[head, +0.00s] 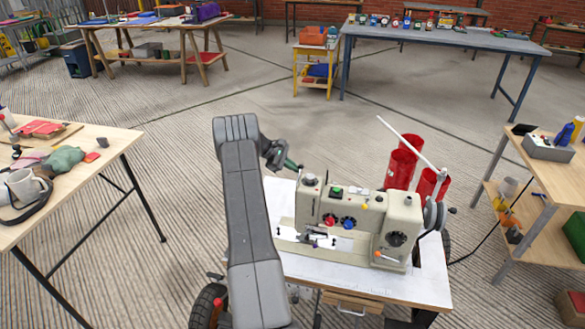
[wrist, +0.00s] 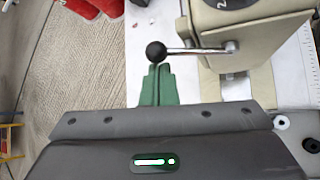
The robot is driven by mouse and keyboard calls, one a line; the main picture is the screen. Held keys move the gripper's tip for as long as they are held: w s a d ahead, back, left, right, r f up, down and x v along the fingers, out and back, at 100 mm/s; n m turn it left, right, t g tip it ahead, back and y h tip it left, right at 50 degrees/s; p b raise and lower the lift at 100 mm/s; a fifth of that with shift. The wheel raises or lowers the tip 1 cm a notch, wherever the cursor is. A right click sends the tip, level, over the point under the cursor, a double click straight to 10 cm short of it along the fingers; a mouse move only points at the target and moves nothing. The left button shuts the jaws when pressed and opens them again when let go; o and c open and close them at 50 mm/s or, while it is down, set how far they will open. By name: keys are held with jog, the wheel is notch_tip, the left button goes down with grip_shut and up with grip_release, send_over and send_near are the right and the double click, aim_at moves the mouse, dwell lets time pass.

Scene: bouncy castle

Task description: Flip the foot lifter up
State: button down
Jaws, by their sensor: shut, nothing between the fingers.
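A beige sewing machine (head: 388,205) stands on a white-topped table (head: 345,277). In the wrist view its beige body (wrist: 275,45) fills the upper right. A metal lever, the foot lifter (wrist: 195,50), sticks out to the left from it and ends in a black ball (wrist: 156,51). The lever lies roughly level across the picture. My gripper (wrist: 158,69) has its green fingers shut with nothing between them. The fingertips are right by the ball, just below it in the picture; I cannot tell whether they touch. In the head view my gripper (head: 294,165) is at the machine's far left end.
Red cylinders (head: 403,165) stand behind the machine, and a white rod (head: 405,138) slants above it. A cluttered wooden table (head: 110,160) is at the left, a shelved workbench (head: 545,180) at the right. The floor (head: 190,130) between is open.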

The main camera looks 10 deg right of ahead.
jog(key=shift+s+a+r+m+t+h+b, duration=0.15)
jog(key=shift+r+m+t+h+b, duration=0.3)
jog(key=shift+b, duration=1)
jog(key=shift+s+b, duration=0.1)
jog(key=shift+b, duration=0.25)
jog(key=s+a+r+m+t+h+b, duration=0.3)
jog(key=s+t+b, duration=0.2)
jog(key=b, duration=1.5)
jog(key=shift+s+b, duration=0.3)
jog(key=shift+s, duration=1.2)
jog(key=shift+a, duration=0.15)
jog(key=shift+s, duration=0.1)
jog(key=p+v, duration=0.3)
jog(key=v, duration=1)
jog(key=shift+a, duration=0.45)
